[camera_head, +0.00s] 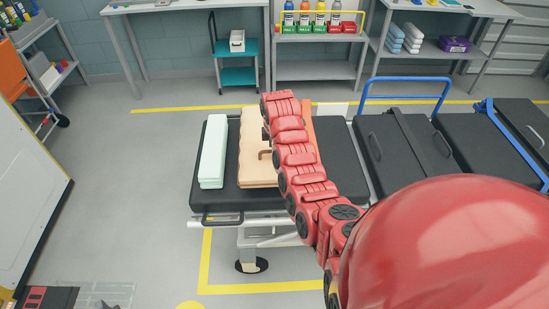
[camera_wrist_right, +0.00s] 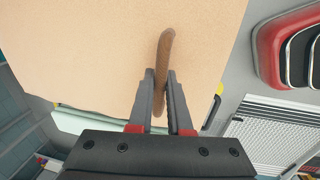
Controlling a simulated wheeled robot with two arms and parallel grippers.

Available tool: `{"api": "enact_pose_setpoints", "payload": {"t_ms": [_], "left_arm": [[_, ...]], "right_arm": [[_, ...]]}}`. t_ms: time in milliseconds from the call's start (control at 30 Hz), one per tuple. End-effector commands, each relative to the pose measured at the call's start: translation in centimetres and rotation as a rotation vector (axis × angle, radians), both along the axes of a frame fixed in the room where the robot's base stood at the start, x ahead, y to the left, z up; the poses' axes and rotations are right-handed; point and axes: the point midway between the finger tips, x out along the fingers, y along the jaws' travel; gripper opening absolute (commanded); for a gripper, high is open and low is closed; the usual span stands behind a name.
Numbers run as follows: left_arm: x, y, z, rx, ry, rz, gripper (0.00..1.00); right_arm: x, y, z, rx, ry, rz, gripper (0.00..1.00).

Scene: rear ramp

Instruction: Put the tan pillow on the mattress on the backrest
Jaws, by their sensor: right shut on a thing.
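The tan pillow (camera_head: 252,168) shows left of my red right arm in the head view, over the black mattress (camera_head: 222,197) of the wheeled stretcher. I cannot tell whether it touches the mattress. My arm hides part of it. In the right wrist view the pillow (camera_wrist_right: 95,50) fills much of the picture, with a brown handle (camera_wrist_right: 164,48) on its face. My right gripper (camera_wrist_right: 160,80) is shut on this handle. In the head view the arm mostly hides this gripper. My left gripper is in neither view.
A pale mint folded pad (camera_head: 213,152) lies on the mattress left of the pillow. An orange strip (camera_head: 311,130) shows behind my arm. Black sections with blue rails (camera_head: 405,82) stand at the right. Shelves (camera_head: 318,70) line the back.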

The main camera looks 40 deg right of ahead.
Motion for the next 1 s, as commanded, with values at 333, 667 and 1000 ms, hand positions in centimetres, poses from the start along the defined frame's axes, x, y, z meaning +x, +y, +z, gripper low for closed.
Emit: {"api": "enact_pose_setpoints", "payload": {"t_ms": [333,667,1000], "left_arm": [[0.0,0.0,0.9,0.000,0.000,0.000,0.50],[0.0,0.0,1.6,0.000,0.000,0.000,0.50],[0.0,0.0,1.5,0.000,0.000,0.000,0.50]], "right_arm": [[0.4,-0.3,-1.0,0.002,0.003,-0.001,0.00],[0.6,-0.4,-3.6,0.000,-0.003,-0.003,0.00],[0.5,-0.4,-3.6,0.001,-0.002,-0.002,0.47]]}}
